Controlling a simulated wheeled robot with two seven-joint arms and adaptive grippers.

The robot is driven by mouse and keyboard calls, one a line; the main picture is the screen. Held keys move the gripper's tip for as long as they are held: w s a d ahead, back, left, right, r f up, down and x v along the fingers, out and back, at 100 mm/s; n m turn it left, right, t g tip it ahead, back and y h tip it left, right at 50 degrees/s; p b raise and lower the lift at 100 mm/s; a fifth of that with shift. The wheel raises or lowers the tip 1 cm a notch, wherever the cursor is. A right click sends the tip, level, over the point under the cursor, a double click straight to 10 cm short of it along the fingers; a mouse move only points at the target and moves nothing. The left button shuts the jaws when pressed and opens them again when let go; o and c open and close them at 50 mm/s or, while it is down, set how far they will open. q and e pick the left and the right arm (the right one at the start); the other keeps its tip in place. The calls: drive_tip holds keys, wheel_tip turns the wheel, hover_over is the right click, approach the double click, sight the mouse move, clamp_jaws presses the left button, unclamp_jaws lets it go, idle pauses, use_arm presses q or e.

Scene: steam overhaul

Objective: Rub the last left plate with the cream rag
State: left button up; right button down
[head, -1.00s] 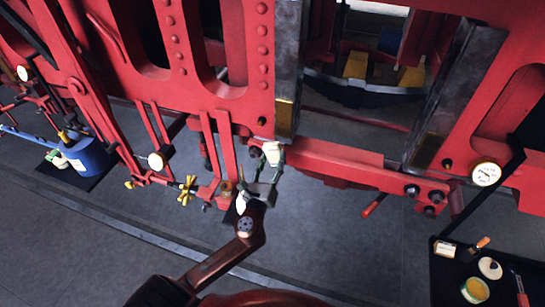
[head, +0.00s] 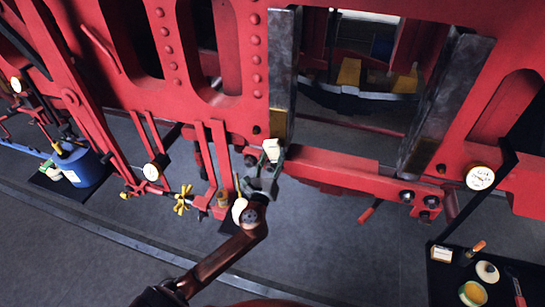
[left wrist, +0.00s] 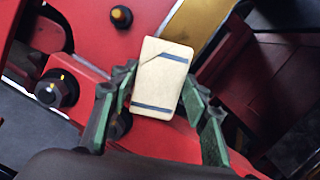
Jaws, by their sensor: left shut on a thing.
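The cream rag (head: 272,150), a folded pad with dark stripes, is gripped in my left gripper (head: 266,170). In the left wrist view the rag (left wrist: 160,82) sits between the green-padded fingers (left wrist: 160,108). The left plate (head: 285,65) is an upright grey, smudged strip on the red frame, with a brass-coloured lower end (head: 278,124). The rag is just below that end in the head view; contact cannot be told. The brass part also shows behind the rag in the left wrist view (left wrist: 203,24). A second grey plate (head: 447,100) leans to the right. My right gripper is not in view.
Red frame bars with bolts (head: 330,168) lie close beside the gripper. A yellow valve handle (head: 183,200) and gauges (head: 480,178) stick out nearby. A dark mat (head: 445,293) with tins and tools is at lower right; a blue can (head: 82,165) is at left. The grey floor between is clear.

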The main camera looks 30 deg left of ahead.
sight(274, 146)
use_arm(q)
drive_tip(key=shift+x, duration=0.95)
idle(0.4)
drive_tip(key=shift+d+f, duration=0.1)
wheel_tip(274, 146, up, 4)
drive_tip(key=p, duration=0.4)
drive_tip(key=shift+w+f+b, duration=0.1)
drive_tip(key=shift+f+b, duration=1.4)
drive_tip(key=shift+f, duration=0.6)
